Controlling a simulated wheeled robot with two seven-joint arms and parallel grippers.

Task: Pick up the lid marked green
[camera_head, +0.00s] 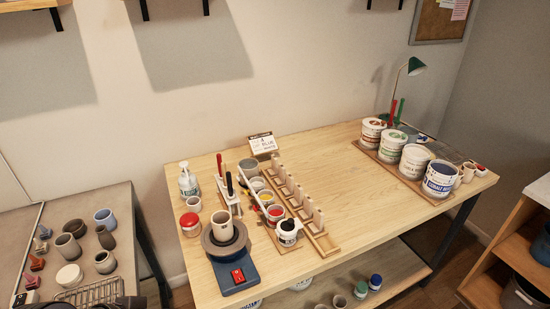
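A white tub with a green-marked lid (395,135) stands in the row of tubs at the right of the table. A tub with a red-brown-marked lid (374,123) is behind it, and a tub marked cobalt blue (440,174) is at the front of the row. A small jar with a green cap (376,279) stands on the shelf below the table, next to a blue-capped jar (361,288). I cannot make out either gripper; only an unclear dark shape shows at the bottom left edge.
A blue pottery wheel (236,275) with a cup on it, a wooden rack (297,207) and paint pots fill the table's left half. The table's middle (350,185) is clear. A green lamp (415,66) stands behind the tubs. A grey side table (125,225) holds several cups.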

